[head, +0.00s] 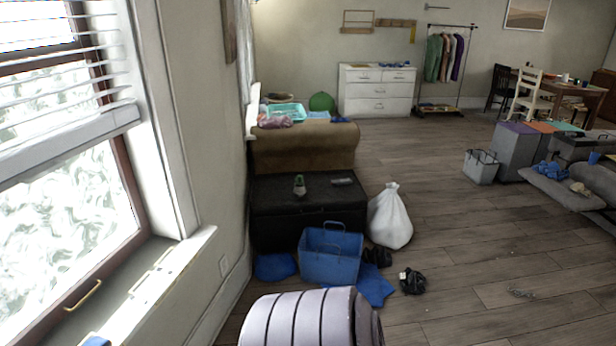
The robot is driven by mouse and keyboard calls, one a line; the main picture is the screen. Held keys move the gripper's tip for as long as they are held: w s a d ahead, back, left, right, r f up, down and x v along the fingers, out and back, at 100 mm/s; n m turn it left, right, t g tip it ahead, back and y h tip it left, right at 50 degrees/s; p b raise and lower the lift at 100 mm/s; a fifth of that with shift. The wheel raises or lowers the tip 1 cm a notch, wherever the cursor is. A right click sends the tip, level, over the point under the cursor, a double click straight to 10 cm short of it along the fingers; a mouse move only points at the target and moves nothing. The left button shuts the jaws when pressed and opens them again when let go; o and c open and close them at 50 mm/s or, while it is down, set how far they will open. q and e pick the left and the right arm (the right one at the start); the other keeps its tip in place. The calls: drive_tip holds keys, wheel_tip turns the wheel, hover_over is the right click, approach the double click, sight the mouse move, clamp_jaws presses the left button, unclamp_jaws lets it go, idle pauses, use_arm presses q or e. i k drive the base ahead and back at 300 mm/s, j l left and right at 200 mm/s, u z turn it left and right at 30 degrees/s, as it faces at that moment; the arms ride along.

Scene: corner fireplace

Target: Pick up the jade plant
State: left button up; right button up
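A small plant (299,180) with a green top and a pale pot stands upright on a black chest (270,200) in the head view. It is small in the picture, so I cannot be sure that it is the jade plant. Neither of my grippers shows, and nothing is seen touching the plant.
A small grey object (342,181) lies on the chest. A blue bin (330,262), a white bag (391,218) and a dark bundle (412,281) stand in front. A pale banded roll (300,318) fills the bottom. A brown armchair (305,148) stands behind. The wooden floor (460,240) is open to the right.

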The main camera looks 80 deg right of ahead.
sight(299, 191)
drive_tip(key=z, duration=2.7)
drive_tip(key=i+z, duration=0.1)
drive_tip(key=i, duration=0.4)
